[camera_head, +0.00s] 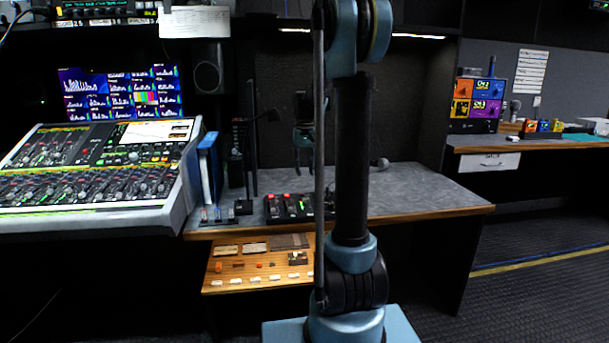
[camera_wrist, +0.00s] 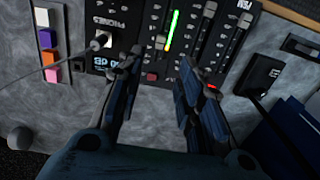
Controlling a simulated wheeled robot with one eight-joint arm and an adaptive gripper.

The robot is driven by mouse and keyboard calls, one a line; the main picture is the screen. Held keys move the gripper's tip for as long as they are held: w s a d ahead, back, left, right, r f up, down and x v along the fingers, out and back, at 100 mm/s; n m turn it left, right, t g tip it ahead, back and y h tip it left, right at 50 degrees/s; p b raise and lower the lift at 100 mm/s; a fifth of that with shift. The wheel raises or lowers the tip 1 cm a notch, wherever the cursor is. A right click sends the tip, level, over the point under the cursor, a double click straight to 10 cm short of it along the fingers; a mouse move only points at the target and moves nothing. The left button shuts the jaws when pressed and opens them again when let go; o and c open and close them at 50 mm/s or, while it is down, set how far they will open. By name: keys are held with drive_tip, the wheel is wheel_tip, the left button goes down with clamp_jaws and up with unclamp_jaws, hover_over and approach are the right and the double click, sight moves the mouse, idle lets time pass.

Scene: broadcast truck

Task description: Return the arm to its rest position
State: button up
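My arm rises through the middle of the camera_head view and hides part of the desk (camera_head: 410,190) behind it. My gripper (camera_wrist: 160,65) shows in the wrist view with its two dark fingers apart and nothing between them. It is over a black panel (camera_wrist: 205,30) with sliders, a lit green level strip and a PHONES socket with a cable plugged in. I cannot tell whether the fingertips touch the panel.
A mixing console (camera_head: 95,175) stands at the left, below a lit screen (camera_head: 120,95). A small black control box (camera_head: 288,207) sits on the desk's front edge. A wooden pull-out shelf (camera_head: 255,285) juts out below. The floor (camera_head: 540,290) at the right is clear.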

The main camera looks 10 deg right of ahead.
drive_tip(key=s+t, duration=0.1)
drive_tip(key=s, duration=2)
drive_tip(key=s+f+t, duration=0.1)
drive_tip(key=s+f, duration=1.1)
drive_tip(key=s, duration=0.5)
drive_tip(key=shift+s+d, duration=0.15)
drive_tip(key=shift+f, duration=0.1)
drive_tip(key=shift+w+f, duration=0.2)
drive_tip(key=shift+w, duration=0.25)
